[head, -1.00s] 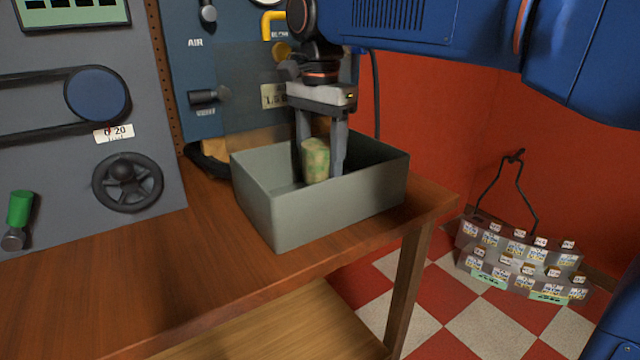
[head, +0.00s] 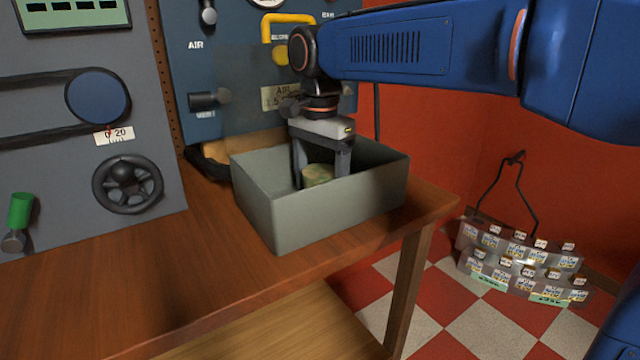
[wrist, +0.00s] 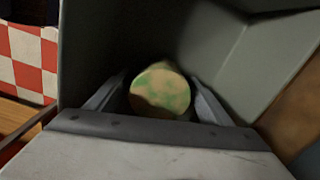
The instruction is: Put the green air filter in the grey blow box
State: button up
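The green air filter (head: 317,175) is a short cylinder with mottled green and cream colouring. It is upright inside the grey blow box (head: 330,210), an open-topped box on the bench. My gripper (head: 322,172) reaches down into the box with one finger on each side of the filter, and looks shut on it. In the wrist view, the filter's round top (wrist: 160,91) lies between the two fingers (wrist: 158,98). The front wall hides the filter's lower part and the fingertips, so I cannot tell whether it touches the box floor.
The box stands on a wooden bench (head: 150,285) near its right end. Behind it is a blue panel (head: 235,70) with knobs and a yellow handle. A grey panel with a black handwheel (head: 128,183) is at left. A rack of labelled items (head: 522,262) is at right.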

aim_at(320, 171)
jog(key=shift+r, duration=0.1)
notch_tip(320, 171, up, 12)
jog(key=shift+r, duration=0.1)
dwell(0.7)
